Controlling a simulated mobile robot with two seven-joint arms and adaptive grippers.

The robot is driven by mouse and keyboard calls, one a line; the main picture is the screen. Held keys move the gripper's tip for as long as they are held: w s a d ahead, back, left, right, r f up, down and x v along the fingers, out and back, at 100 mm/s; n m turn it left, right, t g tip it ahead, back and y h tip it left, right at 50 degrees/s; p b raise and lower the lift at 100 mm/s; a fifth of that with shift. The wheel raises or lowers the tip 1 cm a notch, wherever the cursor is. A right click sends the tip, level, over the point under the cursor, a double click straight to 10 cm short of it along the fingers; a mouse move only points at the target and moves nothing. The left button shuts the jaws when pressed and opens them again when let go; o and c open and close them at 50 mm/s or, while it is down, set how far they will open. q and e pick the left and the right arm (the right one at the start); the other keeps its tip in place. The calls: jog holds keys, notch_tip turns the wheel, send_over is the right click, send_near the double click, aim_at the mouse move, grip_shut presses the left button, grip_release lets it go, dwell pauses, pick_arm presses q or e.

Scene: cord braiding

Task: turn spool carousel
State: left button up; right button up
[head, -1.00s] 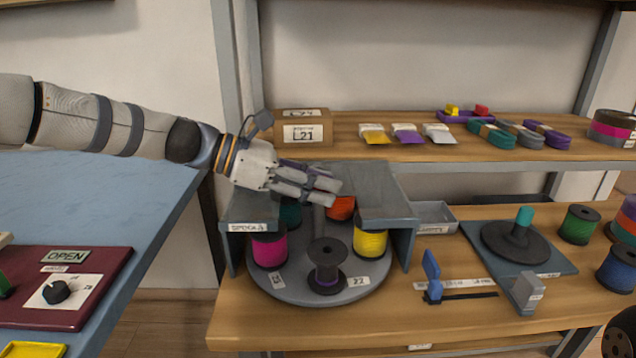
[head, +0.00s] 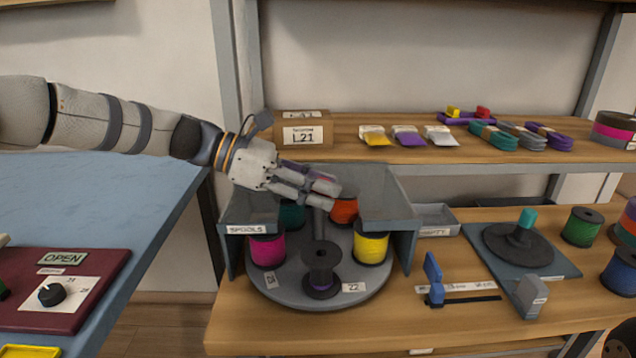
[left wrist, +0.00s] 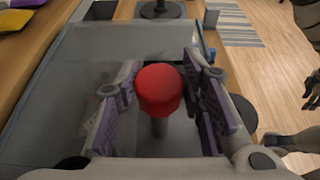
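The spool carousel is a round grey turntable (head: 262,288) inside a grey housing (head: 398,205) labelled SPOOLS. A label reading 22 (head: 353,288) shows at the front right. My left gripper (head: 325,193) is above the centre post (head: 319,222). In the left wrist view its fingers stand apart on either side of a red knob (left wrist: 160,90), with gaps showing.
A shelf (head: 350,152) with a box (head: 303,129) and cord bundles runs behind. To the right are a grey tray (head: 434,219), a blue-handled slider (head: 434,280), a dark round stand (head: 518,245) and more spools. A maroon panel (head: 105,270) lies at left.

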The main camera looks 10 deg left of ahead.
pick_arm(q)
jog(key=shift+o, duration=1.2)
jog(key=shift+a+r, duration=0.15)
jog(key=shift+a, duration=0.15)
jog(key=v, duration=1.1)
jog(key=shift+a, duration=0.1)
